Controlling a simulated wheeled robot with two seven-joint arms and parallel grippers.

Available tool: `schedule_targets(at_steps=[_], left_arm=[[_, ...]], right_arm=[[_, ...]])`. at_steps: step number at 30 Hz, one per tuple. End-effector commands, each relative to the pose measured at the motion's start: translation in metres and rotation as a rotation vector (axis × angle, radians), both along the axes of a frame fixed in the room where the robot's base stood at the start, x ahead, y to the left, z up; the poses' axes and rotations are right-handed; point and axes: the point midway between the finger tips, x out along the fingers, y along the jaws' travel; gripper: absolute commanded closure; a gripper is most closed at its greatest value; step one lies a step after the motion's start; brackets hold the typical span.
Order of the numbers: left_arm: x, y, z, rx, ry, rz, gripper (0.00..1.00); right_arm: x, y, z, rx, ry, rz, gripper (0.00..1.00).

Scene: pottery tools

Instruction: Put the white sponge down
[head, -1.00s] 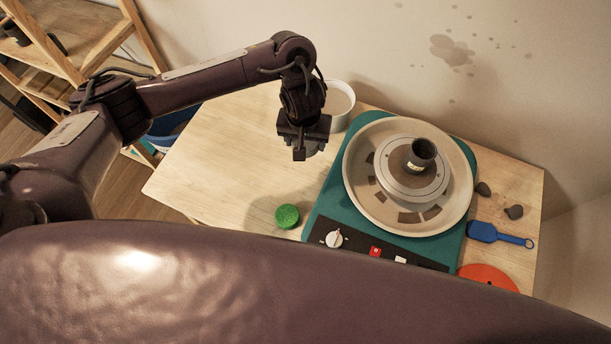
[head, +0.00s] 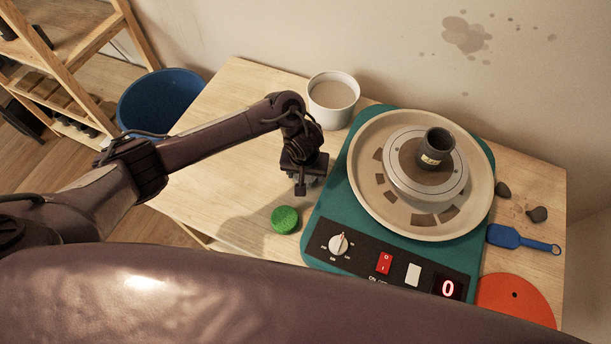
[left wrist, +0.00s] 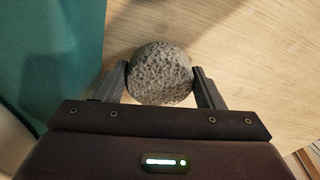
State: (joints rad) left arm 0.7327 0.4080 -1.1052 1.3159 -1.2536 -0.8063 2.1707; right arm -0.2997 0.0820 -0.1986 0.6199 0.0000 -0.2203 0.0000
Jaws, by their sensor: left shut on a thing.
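My left gripper (head: 302,186) is over the wooden table, between the green round sponge (head: 285,220) and the white cup of cloudy liquid (head: 333,92). It points down, just left of the teal pottery wheel base. In the left wrist view, the left gripper (left wrist: 162,88) is shut on a round, porous, greyish-white sponge (left wrist: 160,72), with one finger on each side. In the head view the sponge is mostly hidden by the gripper. I cannot tell whether it touches the table. My right gripper is not in view.
The pottery wheel (head: 358,205) with a dark pot (head: 437,145) stands close on the right. A blue tool (head: 520,238), dark lumps and an orange disc (head: 512,300) lie beyond it. Bare tabletop (head: 225,130) is free on the left. A blue bucket (head: 150,95) is beyond the table edge.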

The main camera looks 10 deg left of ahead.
Motion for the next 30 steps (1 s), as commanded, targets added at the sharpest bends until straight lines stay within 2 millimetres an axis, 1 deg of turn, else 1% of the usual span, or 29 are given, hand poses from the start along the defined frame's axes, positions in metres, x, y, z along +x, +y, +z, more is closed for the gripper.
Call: schedule_targets(at_steps=[1,3,10,14,15,17,26,29,30], left_arm=[[0.000,0.000,-0.006,0.000,0.000,-0.001,0.49],[0.000,0.000,-0.009,0.000,-0.001,-0.001,0.49],[0.000,0.000,-0.009,-0.001,-0.001,-0.001,0.49],[0.000,0.000,-0.012,-0.001,-0.001,0.000,0.49],[0.000,-0.001,-0.013,-0.001,-0.001,-0.001,0.36],[0.000,-0.001,-0.013,-0.001,-0.002,-0.001,0.29],[0.001,0.000,-0.011,-0.001,-0.002,-0.001,0.29],[0.000,-0.001,-0.002,-0.002,-0.002,-0.002,0.29],[-0.001,-0.001,0.004,-0.003,-0.002,-0.002,0.29]], right_arm=[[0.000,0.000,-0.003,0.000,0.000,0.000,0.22],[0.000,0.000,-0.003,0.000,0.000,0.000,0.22],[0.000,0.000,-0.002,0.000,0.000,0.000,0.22],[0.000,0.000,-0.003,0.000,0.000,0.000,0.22],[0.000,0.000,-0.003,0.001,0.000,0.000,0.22],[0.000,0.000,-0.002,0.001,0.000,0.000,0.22],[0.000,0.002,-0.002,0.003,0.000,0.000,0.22],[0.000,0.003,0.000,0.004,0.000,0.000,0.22],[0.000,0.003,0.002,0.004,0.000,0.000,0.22]])
